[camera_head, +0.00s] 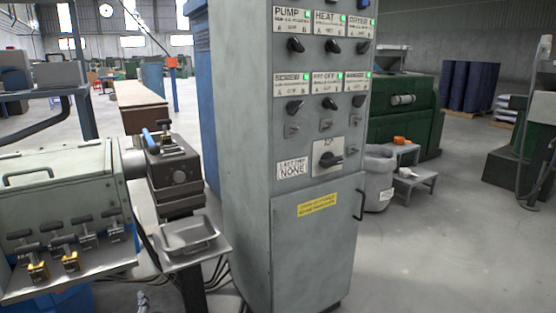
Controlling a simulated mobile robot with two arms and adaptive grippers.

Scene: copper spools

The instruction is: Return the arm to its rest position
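Neither of my grippers shows in the head view, and no part of my arms can be made out. Whether they hold anything is hidden from me. A tall grey control cabinet (240,150) stands upright in the middle. Its face carries several black knobs with green lights and labels such as PUMP, HEAT and SCREW. The lower cabinet door (318,248) is shut.
At left is a grey-green machine (60,185) with several clamp handles along its front. A shallow metal tray (188,238) sits on a small shelf next to the cabinet. A grey bin (378,182) and step stool (413,183) stand behind right. Open floor (450,260) lies at right.

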